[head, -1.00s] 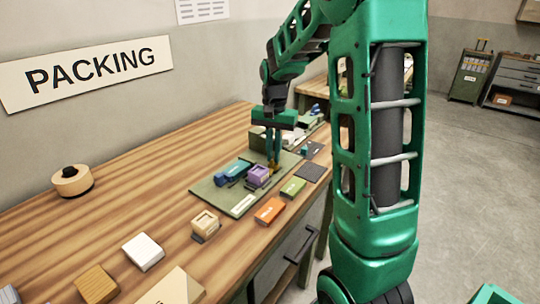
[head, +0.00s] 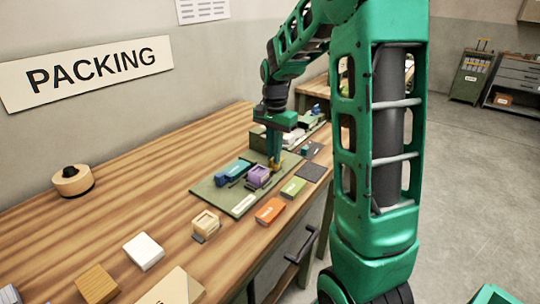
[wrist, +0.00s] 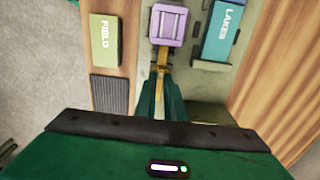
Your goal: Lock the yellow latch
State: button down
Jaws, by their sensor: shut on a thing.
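The yellow latch (wrist: 163,57) shows as a small yellow piece at the near end of the purple block (wrist: 168,24) in the wrist view. My gripper (wrist: 162,72) is over it with its fingers close together, shut on the yellow latch. In the head view my gripper (head: 274,164) points down beside the purple block (head: 258,176) on the green board (head: 206,196). The fingers hide most of the latch, so its exact position cannot be told.
A teal LAKES block (wrist: 222,33) lies to the right of the purple block in the wrist view, and a green FIELD block (wrist: 104,38) to the left. An orange block (head: 270,211) and a beige block (head: 206,223) lie nearer on the wooden bench (head: 120,195).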

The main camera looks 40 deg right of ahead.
jog(key=c, duration=1.8)
grip_release()
jog(key=shift+s+d, duration=0.15)
jog(key=shift+c, duration=0.2)
notch_tip(320, 180, up, 11)
jog(key=shift+f, duration=0.15)
